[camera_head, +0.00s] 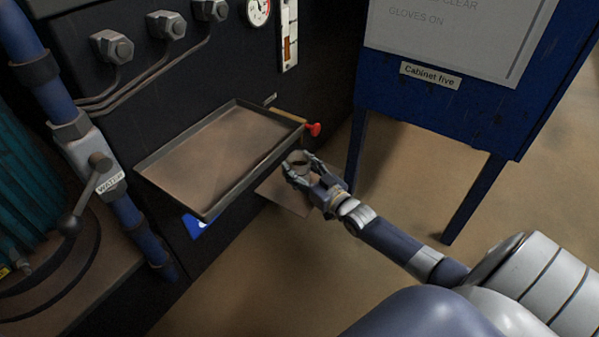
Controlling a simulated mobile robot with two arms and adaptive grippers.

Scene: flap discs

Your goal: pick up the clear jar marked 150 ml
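A small, round, see-through jar (298,157) shows between the fingertips of my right gripper (297,167), just off the right front edge of the shelf tray. Its open rim faces up and it looks roughly upright. The fingers lie on both sides of it and look closed on it. Any 150 ml marking is too small to read or is hidden by the fingers. The jar appears held in the air, clear of the tray. My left gripper is not in view.
The shallow metal tray (168,168) on the dark machine is empty. A red knob (313,129) sticks out by its right corner. A blue cabinet (455,110) on legs stands to the right. A blue pipe with a lever valve (100,163) is left. Open floor lies below.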

